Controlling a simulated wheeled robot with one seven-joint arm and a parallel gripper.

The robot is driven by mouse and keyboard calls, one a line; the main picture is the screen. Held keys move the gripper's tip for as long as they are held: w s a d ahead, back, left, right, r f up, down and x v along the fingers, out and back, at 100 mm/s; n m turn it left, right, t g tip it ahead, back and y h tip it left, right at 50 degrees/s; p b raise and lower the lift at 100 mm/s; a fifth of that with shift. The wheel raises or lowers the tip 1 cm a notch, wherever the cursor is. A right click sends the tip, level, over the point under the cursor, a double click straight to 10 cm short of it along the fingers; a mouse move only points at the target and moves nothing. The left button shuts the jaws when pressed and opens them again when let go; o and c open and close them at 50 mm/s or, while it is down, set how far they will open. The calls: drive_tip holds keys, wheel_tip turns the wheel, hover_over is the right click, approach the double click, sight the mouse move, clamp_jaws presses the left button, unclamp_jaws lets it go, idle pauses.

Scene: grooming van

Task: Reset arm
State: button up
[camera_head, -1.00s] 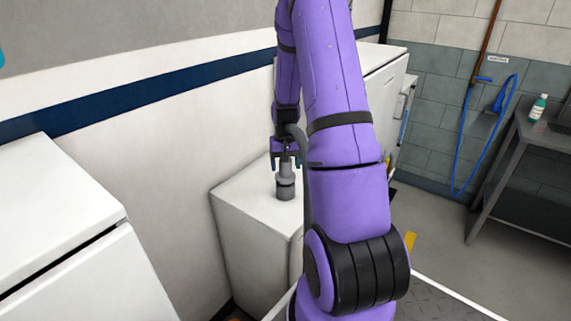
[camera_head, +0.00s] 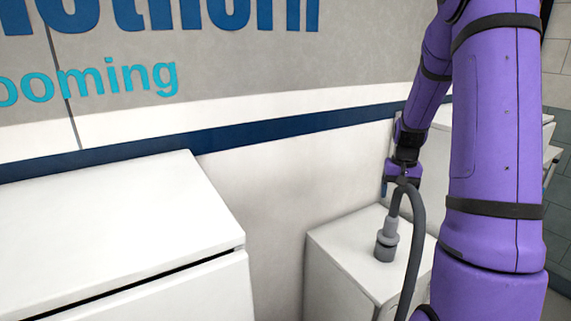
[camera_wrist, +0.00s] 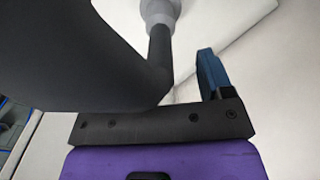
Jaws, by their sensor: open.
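My gripper (camera_head: 400,186), at the end of my purple arm, is open above the white box, over a grey cylindrical fitting (camera_head: 386,242) standing on its top. A dark grey hose (camera_head: 418,225) rises from this fitting, bends over just below my gripper and drops along my arm. In the wrist view the hose (camera_wrist: 75,50) is close to the camera and covers much of the left side. One blue finger (camera_wrist: 210,75) shows to its right; the other finger is hidden. The fitting (camera_wrist: 160,10) is at the top edge. I cannot tell whether the hose touches the fingers.
The white box (camera_head: 345,270) stands against the wall. A larger white cabinet (camera_head: 110,225) fills the lower left, with a gap between them. The wall (camera_head: 270,175) with a blue stripe runs close behind both. White equipment (camera_head: 548,160) is partly hidden behind my arm.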

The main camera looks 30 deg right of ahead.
drive_tip(key=s+a+r+n+t, duration=0.2)
drive_tip(key=s+a+r+n, duration=0.15)
drive_tip(key=a+r, duration=1.15)
drive_tip(key=s+a+r+n+t, duration=0.1)
drive_tip(key=s+a+r+n, duration=0.1)
drive_tip(key=s+a, duration=0.5)
drive_tip(key=s+a+r+n+t, duration=0.2)
drive_tip(key=s+a+r, duration=0.2)
drive_tip(key=s+a, duration=0.4)
drive_tip(key=shift+a+n, duration=0.35)
